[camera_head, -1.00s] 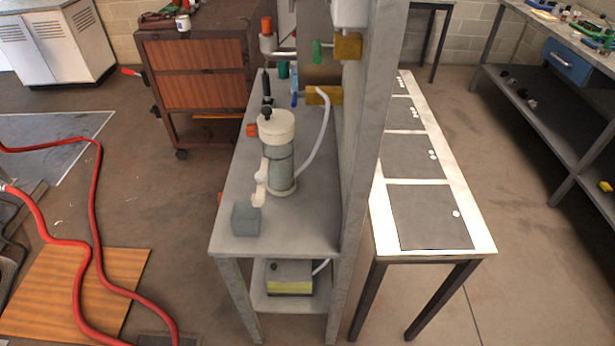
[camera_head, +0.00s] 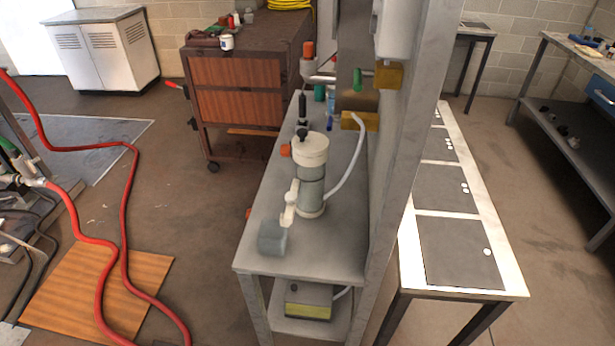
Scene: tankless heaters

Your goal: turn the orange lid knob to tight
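A canister (camera_head: 311,187) with a cream lid (camera_head: 311,149) and a black knob (camera_head: 303,133) on top stands upright on the grey bench (camera_head: 335,252). A small orange piece (camera_head: 285,150) shows just left of the lid; I cannot tell whether it is attached to the canister or behind it. Another orange cap (camera_head: 308,49) tops a fitting at the back of the bench. I cannot tell which orange part is the lid knob, or how tight it is. Neither of my grippers is in view.
A white hose (camera_head: 351,168) runs from the canister toward a brass block. A grey-blue block (camera_head: 272,238) sits at the bench's near left. An upright panel (camera_head: 408,150) bounds the bench's right side.

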